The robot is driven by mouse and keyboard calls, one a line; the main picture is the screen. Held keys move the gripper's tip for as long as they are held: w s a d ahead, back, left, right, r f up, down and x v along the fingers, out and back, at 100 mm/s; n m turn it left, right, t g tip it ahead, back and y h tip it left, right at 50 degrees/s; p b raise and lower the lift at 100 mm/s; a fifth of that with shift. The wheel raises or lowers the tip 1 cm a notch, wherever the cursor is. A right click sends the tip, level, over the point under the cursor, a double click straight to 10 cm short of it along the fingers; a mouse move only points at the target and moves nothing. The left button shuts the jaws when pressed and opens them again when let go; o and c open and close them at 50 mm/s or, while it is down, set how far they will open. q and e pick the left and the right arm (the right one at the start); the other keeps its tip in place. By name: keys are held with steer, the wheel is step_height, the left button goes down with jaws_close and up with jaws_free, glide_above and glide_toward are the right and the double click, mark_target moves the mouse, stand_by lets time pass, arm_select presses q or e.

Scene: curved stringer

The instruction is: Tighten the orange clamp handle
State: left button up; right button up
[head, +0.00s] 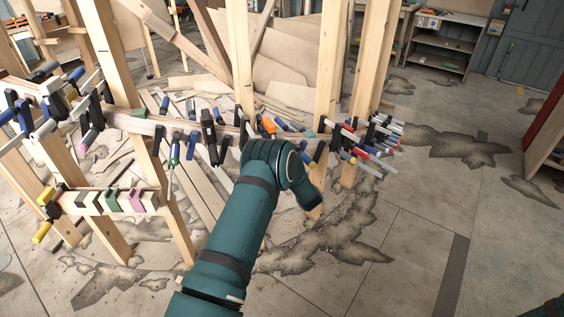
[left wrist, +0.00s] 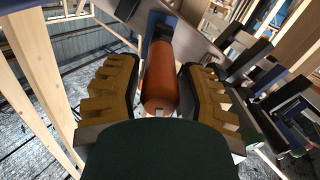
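The orange clamp handle (left wrist: 160,78) is a rounded cylinder on a dark clamp in the left wrist view. An orange part also shows in the head view (head: 268,125), just beyond my left wrist. My left gripper (left wrist: 160,95) has its two tan, ridged fingers on either side of the handle. They are open, with narrow gaps showing beside the handle's lower end. In the head view my teal left arm hides the gripper. My right gripper is not in view.
Many clamps with blue, black and red parts crowd the curved wooden stringer (head: 180,126) on both sides of the handle. Upright wooden posts (head: 328,70) stand close by. A lower rail (head: 75,202) holds colored blocks. Open floor (head: 410,220) lies to the right.

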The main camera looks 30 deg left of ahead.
arm_select(q)
steer(key=shift+o, duration=0.9)
steer(key=v, duration=1.2)
steer(key=shift+o, duration=0.2)
steer(key=shift+d, duration=0.1)
steer(key=shift+f, duration=0.1)
steer(key=shift+c, duration=0.2)
